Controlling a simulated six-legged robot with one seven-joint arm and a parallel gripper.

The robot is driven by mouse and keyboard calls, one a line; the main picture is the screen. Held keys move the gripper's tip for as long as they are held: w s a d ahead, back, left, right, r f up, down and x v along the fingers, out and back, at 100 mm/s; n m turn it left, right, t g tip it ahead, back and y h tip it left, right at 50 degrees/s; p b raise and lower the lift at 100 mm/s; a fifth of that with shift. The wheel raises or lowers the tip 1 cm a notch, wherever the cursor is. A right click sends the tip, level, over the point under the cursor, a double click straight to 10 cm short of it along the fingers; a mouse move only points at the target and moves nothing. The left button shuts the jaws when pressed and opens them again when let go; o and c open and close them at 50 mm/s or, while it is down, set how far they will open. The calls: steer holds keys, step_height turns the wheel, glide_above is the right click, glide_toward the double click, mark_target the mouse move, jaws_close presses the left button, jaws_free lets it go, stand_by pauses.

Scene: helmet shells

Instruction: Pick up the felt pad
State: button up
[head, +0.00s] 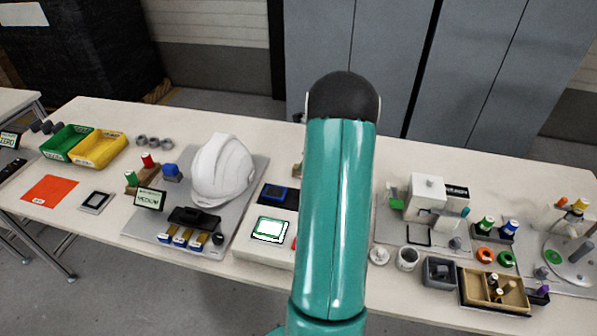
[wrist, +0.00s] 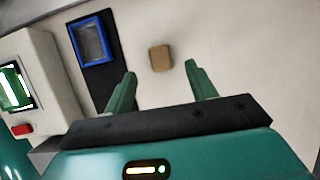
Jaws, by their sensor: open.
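A small tan block with rounded corners, which looks like the felt pad (wrist: 160,58), lies on the pale table top in the wrist view. It is just beyond the gap between my fingertips, roughly centred. My gripper (wrist: 160,74) is open and empty, with one teal finger on each side of the gap. A tan bit that may be the same pad (head: 298,170) shows at the left edge of my arm in the head view. My arm hides my gripper in that view.
A black mat with a blue-framed tray (wrist: 91,42) lies left of the pad. A white device with a lit screen (head: 270,230) stands nearby. A white helmet shell (head: 222,170) is further left. A white machine (head: 427,195) stands to the right.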

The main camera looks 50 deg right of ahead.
steer(key=x, duration=0.5)
steer(key=shift+d, duration=0.1)
steer(key=c, duration=1.1)
